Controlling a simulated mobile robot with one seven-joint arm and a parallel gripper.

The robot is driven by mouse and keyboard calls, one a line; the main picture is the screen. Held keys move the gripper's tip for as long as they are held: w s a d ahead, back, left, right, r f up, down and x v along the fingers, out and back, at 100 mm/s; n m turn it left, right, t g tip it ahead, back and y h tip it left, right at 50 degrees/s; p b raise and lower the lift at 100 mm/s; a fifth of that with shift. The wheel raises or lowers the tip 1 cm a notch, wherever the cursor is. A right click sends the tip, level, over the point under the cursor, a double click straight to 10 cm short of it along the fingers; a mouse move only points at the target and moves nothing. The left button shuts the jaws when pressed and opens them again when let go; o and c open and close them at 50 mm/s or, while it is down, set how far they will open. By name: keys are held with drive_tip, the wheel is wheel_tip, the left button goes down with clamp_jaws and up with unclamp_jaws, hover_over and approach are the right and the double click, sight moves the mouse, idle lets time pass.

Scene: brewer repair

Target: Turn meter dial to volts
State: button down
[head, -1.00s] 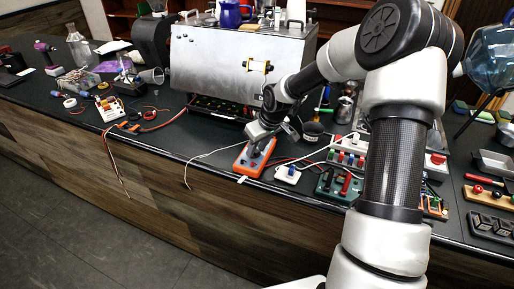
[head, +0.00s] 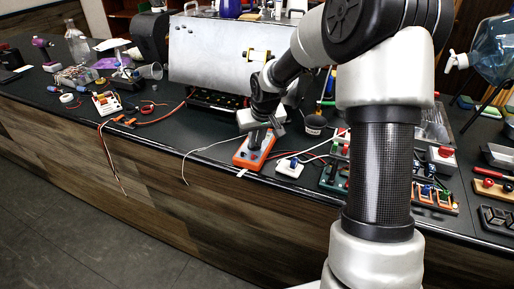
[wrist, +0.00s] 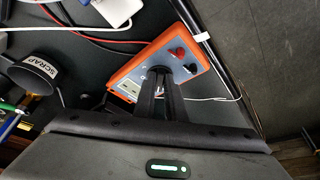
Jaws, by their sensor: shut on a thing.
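The orange meter (head: 243,158) lies on the dark counter near its front edge. In the wrist view the meter (wrist: 122,76) shows a grey-blue face, a red and a dark knob or jack at one end, and a pale display panel partly covered. My gripper (wrist: 161,72) reaches down over the middle of the meter face, its two fingers close together on the dial. The dial itself is hidden between and under the fingertips, so its pointer setting cannot be read. In the head view my gripper (head: 255,138) stands above the meter.
A white switch block (head: 289,167) sits just right of the meter. A cup labelled SCRAP (wrist: 34,75) stands nearby. Red and white wires run across the counter. The large metal brewer (head: 225,55) stands behind. The counter's front edge is close to the meter.

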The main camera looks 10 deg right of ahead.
drive_tip(key=m+b, duration=0.2)
drive_tip(key=b, duration=0.1)
drive_tip(key=shift+a+f+h, duration=0.25)
drive_tip(key=shift+a+h, duration=0.15)
drive_tip(key=shift+a+r+m+h+b, duration=0.15)
drive_tip(key=shift+m+h+b, duration=0.35)
drive_tip(key=shift+m+b, duration=0.75)
drive_tip(key=shift+m, duration=0.35)
drive_tip(key=c, duration=1.8)
unclamp_jaws()
drive_tip(key=shift+r, duration=0.15)
drive_tip(key=p+v, duration=0.2)
drive_tip(key=v, duration=1.5)
drive_tip(key=shift+w+r, duration=0.2)
drive_tip(key=shift+r, duration=0.05)
